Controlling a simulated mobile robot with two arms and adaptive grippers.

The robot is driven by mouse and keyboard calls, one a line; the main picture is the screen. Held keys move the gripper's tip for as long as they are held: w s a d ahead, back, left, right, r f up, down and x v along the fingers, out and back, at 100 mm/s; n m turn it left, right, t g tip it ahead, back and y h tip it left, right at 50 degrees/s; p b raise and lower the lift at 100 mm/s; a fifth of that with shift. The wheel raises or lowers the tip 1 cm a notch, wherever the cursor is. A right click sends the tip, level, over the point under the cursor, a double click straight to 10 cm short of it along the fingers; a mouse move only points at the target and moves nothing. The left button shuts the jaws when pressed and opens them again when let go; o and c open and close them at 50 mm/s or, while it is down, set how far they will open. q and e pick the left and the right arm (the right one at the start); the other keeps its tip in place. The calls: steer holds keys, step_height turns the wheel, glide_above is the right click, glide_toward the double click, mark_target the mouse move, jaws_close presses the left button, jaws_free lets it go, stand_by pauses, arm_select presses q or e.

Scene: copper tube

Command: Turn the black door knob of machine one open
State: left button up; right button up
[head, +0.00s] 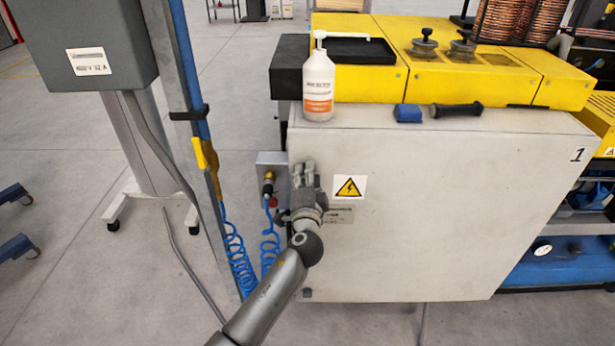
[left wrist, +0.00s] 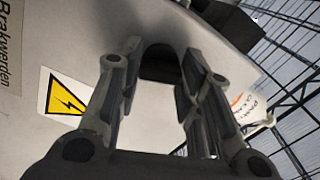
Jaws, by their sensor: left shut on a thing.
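Machine one is the cabinet with the pale grey door (head: 440,220), marked "1" at its upper right. My left gripper (head: 303,172) is at the door's left edge, beside the yellow warning sign (head: 349,187). In the left wrist view, my left gripper's two fingers (left wrist: 162,62) stand on either side of the black door knob (left wrist: 160,65) and are shut on it. The knob is hidden behind the gripper in the head view. The door lies flat against the cabinet and looks closed. My right gripper is not in view.
A white pump bottle (head: 318,88) stands on the ledge above the door. A blue block (head: 408,113) and a black-handled tool (head: 457,109) lie to its right. A small grey box (head: 270,172) with coiled blue hoses (head: 238,262) is just left of my gripper.

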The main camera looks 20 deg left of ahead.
arm_select(q)
steer(key=shift+m+p, duration=0.3)
steer(key=shift+m, duration=1.6)
steer(key=o, duration=1)
steer(key=shift+d, duration=0.1)
steer(key=v, duration=1.2)
